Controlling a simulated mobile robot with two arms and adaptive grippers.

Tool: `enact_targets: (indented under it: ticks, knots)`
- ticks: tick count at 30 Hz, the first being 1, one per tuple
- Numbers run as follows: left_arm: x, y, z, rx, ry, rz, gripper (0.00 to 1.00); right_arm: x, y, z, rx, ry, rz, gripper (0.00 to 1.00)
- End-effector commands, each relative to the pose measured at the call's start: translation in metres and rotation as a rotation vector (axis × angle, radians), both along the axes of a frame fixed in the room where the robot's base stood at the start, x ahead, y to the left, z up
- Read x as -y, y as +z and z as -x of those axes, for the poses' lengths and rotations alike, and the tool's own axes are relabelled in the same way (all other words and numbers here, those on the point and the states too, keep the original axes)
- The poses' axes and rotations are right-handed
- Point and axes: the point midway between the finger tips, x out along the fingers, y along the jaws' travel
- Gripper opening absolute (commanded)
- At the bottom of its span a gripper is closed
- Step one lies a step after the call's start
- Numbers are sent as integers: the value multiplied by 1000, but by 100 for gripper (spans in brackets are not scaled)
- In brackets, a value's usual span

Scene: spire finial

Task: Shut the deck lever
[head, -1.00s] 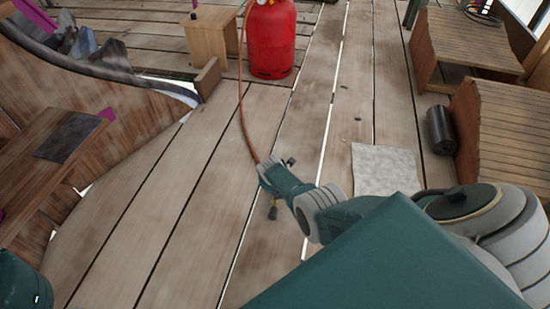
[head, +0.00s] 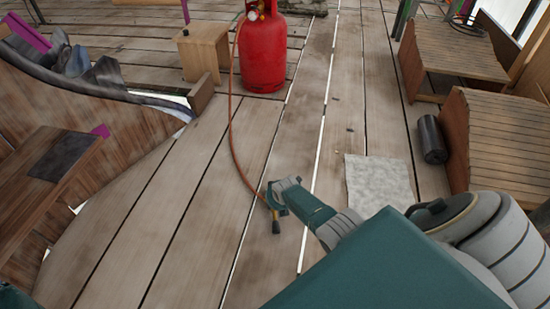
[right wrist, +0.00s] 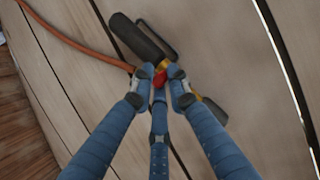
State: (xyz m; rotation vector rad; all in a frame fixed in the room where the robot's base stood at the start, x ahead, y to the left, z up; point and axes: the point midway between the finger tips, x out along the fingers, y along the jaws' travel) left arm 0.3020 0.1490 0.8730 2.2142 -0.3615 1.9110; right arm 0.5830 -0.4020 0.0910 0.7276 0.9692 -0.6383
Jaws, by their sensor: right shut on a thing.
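My right gripper (head: 274,197) is low over the plank deck in the head view. In the right wrist view its blue fingers (right wrist: 160,82) close around the red and yellow middle of a black-handled tool (right wrist: 135,38). The tool has a thin dark bar beside its handle, and I cannot tell if this bar is the lever. Its dark lower end (head: 276,227) hangs below the gripper. An orange hose (head: 232,138) runs from the tool to a red gas cylinder (head: 262,57). I cannot tell whether the tool touches the deck. My left gripper is out of view.
A grey square mat (head: 378,184) and a dark roll (head: 432,139) lie to the right. Slatted wooden pieces (head: 510,140) stand beyond them. A small wooden box (head: 203,54) is left of the cylinder. A brown table (head: 35,195) and curved wooden wall stand at left. Middle planks are clear.

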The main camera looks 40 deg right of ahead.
Motion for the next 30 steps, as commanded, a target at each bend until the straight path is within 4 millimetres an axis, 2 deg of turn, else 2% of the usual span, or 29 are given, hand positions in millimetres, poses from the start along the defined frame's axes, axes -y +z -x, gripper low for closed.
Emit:
enact_targets:
  ticks: [16,17,19,30]
  knots:
    - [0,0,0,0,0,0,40,-4,-4,3,-8,1,-7,0]
    - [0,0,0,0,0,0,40,-4,-4,3,-8,1,-7,17]
    - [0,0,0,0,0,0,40,-4,-4,3,-8,1,-5,31]
    - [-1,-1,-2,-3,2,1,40,-1,-1,2,-4,0,-2,31]
